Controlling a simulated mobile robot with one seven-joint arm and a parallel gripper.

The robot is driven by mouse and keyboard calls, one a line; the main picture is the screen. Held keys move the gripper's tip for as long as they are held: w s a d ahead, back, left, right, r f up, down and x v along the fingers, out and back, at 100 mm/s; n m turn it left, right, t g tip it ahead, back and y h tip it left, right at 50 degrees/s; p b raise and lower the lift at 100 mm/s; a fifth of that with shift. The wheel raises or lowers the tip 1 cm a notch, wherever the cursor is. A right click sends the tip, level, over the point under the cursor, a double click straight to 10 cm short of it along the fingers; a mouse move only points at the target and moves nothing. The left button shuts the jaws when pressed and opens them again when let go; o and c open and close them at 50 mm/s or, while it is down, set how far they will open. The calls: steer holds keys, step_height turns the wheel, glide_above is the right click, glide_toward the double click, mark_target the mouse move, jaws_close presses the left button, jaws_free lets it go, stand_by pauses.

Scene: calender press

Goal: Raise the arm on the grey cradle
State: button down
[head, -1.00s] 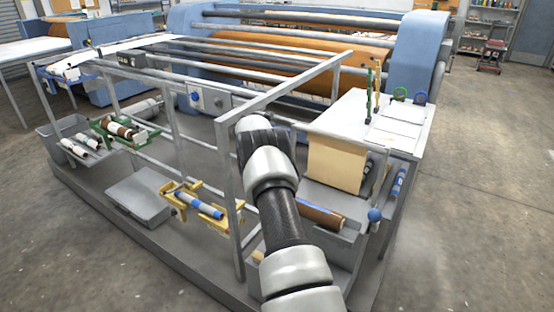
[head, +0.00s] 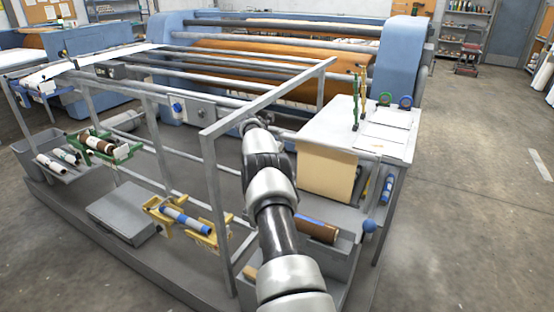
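My arm (head: 272,195) reaches up from the bottom middle toward the frame. Its far end is beside the grey frame's post, and my gripper is hidden beyond the wrist. I cannot clearly pick out a grey cradle; part of the area behind my arm is covered. A yellow cradle (head: 208,230) holds a blue-and-white roll (head: 185,221) left of my arm. A green cradle (head: 122,152) with a brown-and-white roll (head: 98,143) is farther left. The raised or lowered state of any grey cradle arm cannot be seen.
The grey metal frame (head: 262,100) stands close around my arm. A white-topped table (head: 335,124) with a hanging tan sheet (head: 326,176) is on the right. A brown roll (head: 318,229) lies low beside my arm. A grey case (head: 124,215) is on the platform. Right floor is clear.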

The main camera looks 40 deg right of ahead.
steer(key=shift+d+f, duration=0.2)
steer(key=shift+f, duration=0.25)
steer(key=shift+s+f, duration=0.1)
steer(key=shift+f, duration=0.1)
stand_by(1.1)
steer(key=c, duration=1.8)
jaws_free()
steer(key=shift+d+r, duration=0.1)
steer(key=shift+r, duration=0.15)
steer(key=shift+w+a+r, duration=0.2)
steer(key=shift+a+r, duration=0.05)
steer(key=shift+r, duration=0.2)
steer(key=b+v, duration=0.1)
steer(key=v, duration=1.5)
steer(key=shift+s+a, duration=0.2)
steer(key=shift+r, duration=0.1)
